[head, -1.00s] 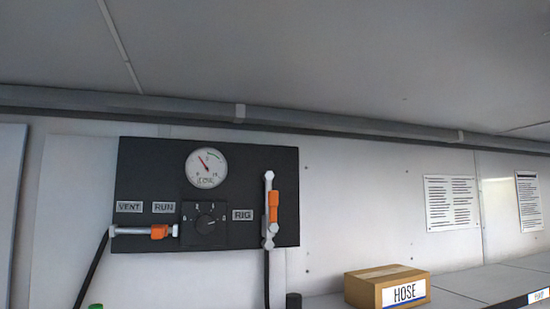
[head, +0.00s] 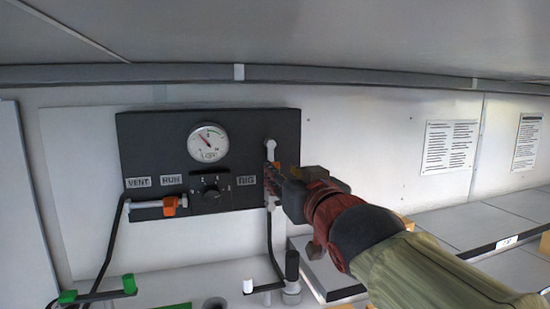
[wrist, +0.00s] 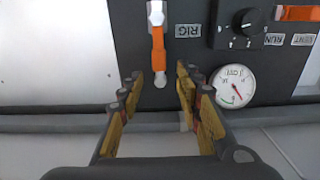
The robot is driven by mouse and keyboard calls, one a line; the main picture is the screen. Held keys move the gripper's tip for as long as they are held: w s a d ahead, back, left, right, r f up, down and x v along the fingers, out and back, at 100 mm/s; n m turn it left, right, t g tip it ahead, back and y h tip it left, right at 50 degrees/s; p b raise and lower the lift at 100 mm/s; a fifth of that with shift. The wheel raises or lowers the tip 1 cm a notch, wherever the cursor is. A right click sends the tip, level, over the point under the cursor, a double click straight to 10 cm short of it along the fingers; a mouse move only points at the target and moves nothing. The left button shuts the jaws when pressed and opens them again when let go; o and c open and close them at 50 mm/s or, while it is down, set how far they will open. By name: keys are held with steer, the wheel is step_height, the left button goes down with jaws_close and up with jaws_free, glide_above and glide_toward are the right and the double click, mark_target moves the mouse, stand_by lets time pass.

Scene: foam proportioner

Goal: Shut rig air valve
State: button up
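The rig air valve, a vertical white fitting with an orange handle (wrist: 158,48), is on the black panel (head: 155,160) beside the RIG label (head: 246,181). The handle lies upright, along the fitting; the wrist view shows it upside down. In the head view my gripper (head: 274,172) is in front of the valve and hides much of it. In the wrist view my gripper (wrist: 160,79) is open, with one finger on each side of the valve's white end (wrist: 160,80). Gaps show on both sides, and I see no contact.
A second valve with an orange handle (head: 170,206) lies horizontal under the VENT and RUN labels. A selector knob (head: 211,192) and a round gauge (head: 207,142) are beside the rig valve. Black hoses and green fittings (head: 129,284) are below the panel.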

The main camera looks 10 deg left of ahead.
steer(key=x, duration=0.7)
steer(key=shift+f, duration=0.15)
steer(key=shift+d, duration=0.1)
steer(key=shift+c, duration=0.8)
steer(key=c, duration=0.7)
jaws_close()
